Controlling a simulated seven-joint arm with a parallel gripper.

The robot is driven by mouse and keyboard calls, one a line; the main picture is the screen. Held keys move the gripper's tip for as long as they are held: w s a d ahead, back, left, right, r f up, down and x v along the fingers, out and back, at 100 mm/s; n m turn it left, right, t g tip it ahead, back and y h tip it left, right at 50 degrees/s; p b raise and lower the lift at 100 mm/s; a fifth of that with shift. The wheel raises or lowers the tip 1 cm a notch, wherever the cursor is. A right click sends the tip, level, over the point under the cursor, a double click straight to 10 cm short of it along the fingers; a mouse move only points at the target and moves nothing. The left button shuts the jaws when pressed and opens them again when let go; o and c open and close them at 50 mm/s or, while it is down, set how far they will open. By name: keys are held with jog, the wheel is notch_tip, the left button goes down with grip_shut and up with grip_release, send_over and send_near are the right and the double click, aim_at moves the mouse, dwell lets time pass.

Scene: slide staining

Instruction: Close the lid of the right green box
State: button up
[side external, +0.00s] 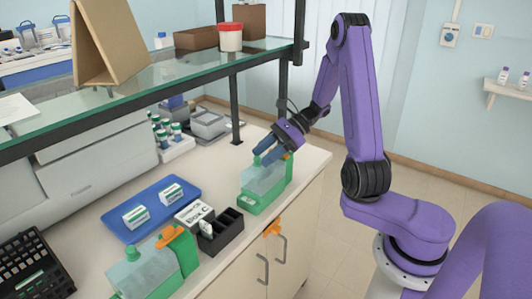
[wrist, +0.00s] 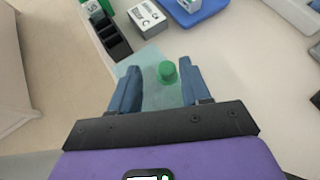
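The right green box (side external: 262,203) stands near the counter's right edge in the side view. Its see-through lid (side external: 262,180) shows above the green base; I cannot tell whether it is fully seated. In the wrist view the pale clear lid (wrist: 150,62) carries a round green knob (wrist: 168,72). My gripper (side external: 265,157) is right over this lid. In the wrist view my gripper (wrist: 160,72) is open, with one blue finger on each side of the knob and gaps between. The knob is hidden behind the fingers in the side view.
A second green box (side external: 188,252) with a clear lid stands at the front left. A black rack (side external: 226,232), a white box (side external: 193,213) and a blue tray (side external: 118,222) lie between. A glass shelf (side external: 190,65) with a dark frame hangs above the counter.

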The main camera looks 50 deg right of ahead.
jog(key=v, duration=1.7)
jog(key=shift+d, duration=0.2)
jog(key=shift+r, duration=0.1)
jog(key=s+a+f+n+g+h, duration=0.15)
jog(key=a+n+g, duration=0.25)
jog(key=a+n, duration=0.45)
jog(key=s+a+f+n+g+h, duration=0.1)
jog(key=s+a+n+g+h, duration=0.15)
jog(key=a+n+g, duration=0.4)
jog(key=s+a+f+n+t+h, duration=0.1)
jog(key=s+a+n, duration=0.4)
jog(key=n, duration=0.5)
jog(key=s+a+f+n+t+h, duration=0.1)
jog(key=s+a+n+t+h, duration=0.3)
jog(key=s+n, duration=0.6)
jog(key=shift+s+a+n+h, duration=0.25)
jog(key=shift+a+n+h, duration=0.05)
jog(key=shift+a, duration=0.15)
jog(key=shift+f, duration=0.1)
